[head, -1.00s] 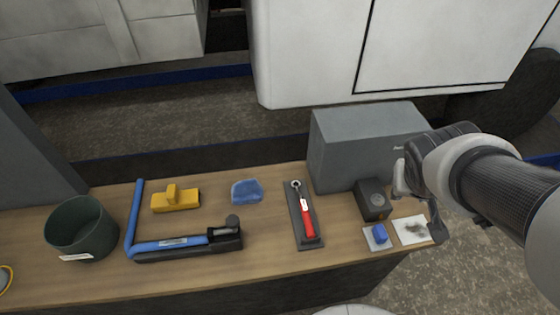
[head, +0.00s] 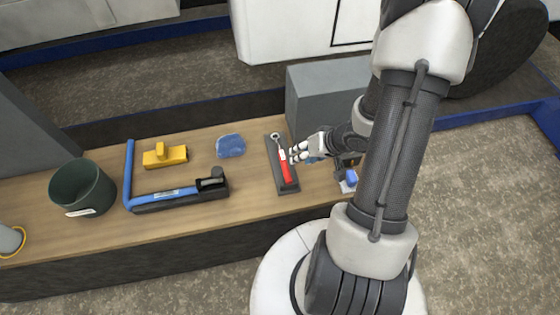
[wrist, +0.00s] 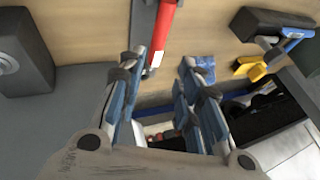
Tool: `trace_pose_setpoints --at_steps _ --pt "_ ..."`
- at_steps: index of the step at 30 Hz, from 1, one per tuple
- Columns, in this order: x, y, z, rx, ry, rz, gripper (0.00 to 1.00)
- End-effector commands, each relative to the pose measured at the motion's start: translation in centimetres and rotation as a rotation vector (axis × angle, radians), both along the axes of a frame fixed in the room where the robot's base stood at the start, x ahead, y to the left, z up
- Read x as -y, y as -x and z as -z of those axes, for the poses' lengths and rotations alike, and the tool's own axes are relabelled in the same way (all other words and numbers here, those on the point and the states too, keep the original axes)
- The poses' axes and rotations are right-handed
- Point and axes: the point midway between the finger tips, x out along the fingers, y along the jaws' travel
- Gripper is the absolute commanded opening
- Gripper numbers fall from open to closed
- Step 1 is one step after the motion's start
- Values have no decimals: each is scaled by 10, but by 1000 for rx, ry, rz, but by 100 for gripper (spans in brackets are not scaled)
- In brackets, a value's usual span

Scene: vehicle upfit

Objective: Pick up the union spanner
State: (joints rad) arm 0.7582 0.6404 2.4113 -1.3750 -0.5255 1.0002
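The union spanner (head: 285,167) has a red handle and a metal ring end. It lies on a narrow dark tray (head: 288,190) on the bench, ring towards the back. In the wrist view its red handle (wrist: 163,30) shows at the top, just beyond the fingertips. My gripper (head: 303,153) is just right of the spanner in the head view and seems to be above the bench. In the wrist view my gripper (wrist: 160,75) has its two fingers apart, with nothing held between them.
A grey case (head: 325,85) stands behind and to the right. A blue block (head: 350,177) is right of my gripper, partly hidden by my arm. Left on the wooden bench are a blue cloth (head: 230,146), a yellow tool (head: 165,156), a blue-handled tool (head: 165,194) and a green bin (head: 78,188).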

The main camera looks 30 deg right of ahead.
Motion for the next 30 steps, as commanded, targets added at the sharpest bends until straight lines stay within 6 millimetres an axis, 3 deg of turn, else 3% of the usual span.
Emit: trace_pose_setpoints --at_steps 1,9,19,27,30 --pt "-4 -6 17 -2 0 -4 32" --pt "-16 -31 62 -1 2 -3 32" --pt "-20 -43 79 1 3 -1 32" --pt "-27 -60 114 -1 2 -4 32" --pt "-28 -65 119 1 3 -1 32"
